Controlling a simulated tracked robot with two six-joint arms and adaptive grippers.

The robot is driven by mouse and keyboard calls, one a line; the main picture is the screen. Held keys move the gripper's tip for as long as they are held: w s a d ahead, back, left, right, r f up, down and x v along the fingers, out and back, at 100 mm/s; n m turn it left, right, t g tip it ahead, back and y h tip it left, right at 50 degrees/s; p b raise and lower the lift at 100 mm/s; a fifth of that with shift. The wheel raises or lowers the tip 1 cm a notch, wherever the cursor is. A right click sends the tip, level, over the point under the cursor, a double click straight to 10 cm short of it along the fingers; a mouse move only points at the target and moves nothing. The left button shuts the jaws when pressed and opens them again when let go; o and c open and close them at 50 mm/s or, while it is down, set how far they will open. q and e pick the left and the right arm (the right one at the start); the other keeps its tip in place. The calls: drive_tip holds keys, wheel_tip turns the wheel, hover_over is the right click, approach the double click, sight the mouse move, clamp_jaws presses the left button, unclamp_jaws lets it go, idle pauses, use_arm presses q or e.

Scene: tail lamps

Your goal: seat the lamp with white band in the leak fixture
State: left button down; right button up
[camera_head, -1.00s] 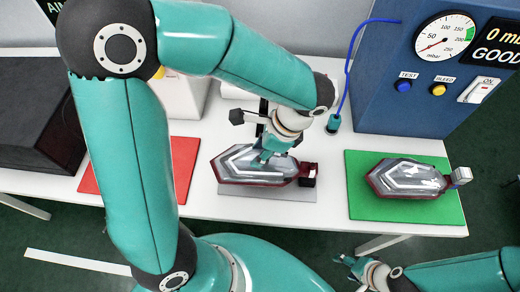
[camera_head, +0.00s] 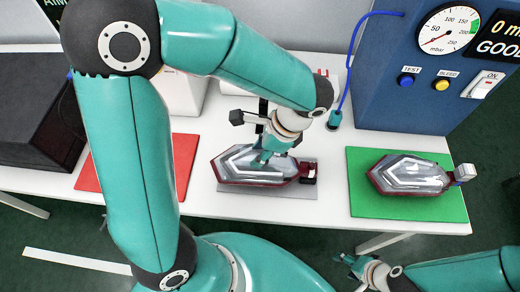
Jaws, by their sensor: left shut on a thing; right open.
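My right gripper (camera_head: 346,267) is open and empty at the bottom, in front of the table.
A red mat (camera_head: 185,160) at the left has no lamp showing on it. The green mat (camera_head: 370,207) is at the right. A blue tester (camera_head: 385,90) with gauge and buttons stands behind it, and a blue hose (camera_head: 349,75) hangs beside it. A black box (camera_head: 35,125) is far left.

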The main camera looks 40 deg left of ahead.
use_arm(q)
drive_tip(key=shift+f, duration=0.4)
drive_tip(key=c, duration=0.7)
unclamp_jaws()
drive_tip(key=v, duration=1.2)
drive_tip(key=shift+f, duration=0.1)
